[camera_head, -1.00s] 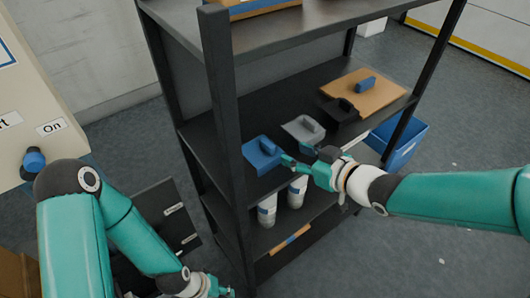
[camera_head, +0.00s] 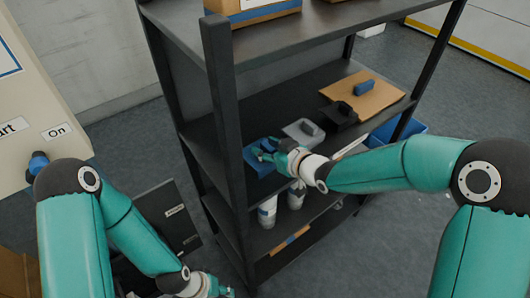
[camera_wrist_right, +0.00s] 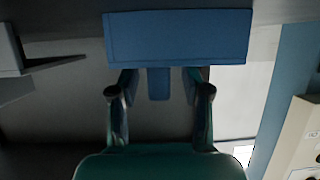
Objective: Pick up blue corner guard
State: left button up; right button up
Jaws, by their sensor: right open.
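The blue corner guard (camera_head: 252,161) lies on the middle shelf near its front left post, partly hidden by my right gripper (camera_head: 266,153). In the right wrist view the guard's broad blue plate (camera_wrist_right: 178,35) is ahead, and its narrow blue tab (camera_wrist_right: 158,86) sits between the two open fingers of the right gripper (camera_wrist_right: 159,76). The fingers appear apart from the tab on both sides; contact with the plate cannot be told. My left gripper (camera_head: 222,291) is at the bottom edge, away from the shelf, and its jaws are too small to read.
The dark shelf rack (camera_head: 222,95) has a post close left of the guard and an upper shelf above. A grey guard (camera_head: 303,131) and a black one (camera_head: 339,112) lie right of it, then a cardboard sheet (camera_head: 378,98) with a blue piece. White bottles (camera_head: 267,211) stand below.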

grip_shut()
jog(key=shift+r, duration=0.1)
dwell(0.4)
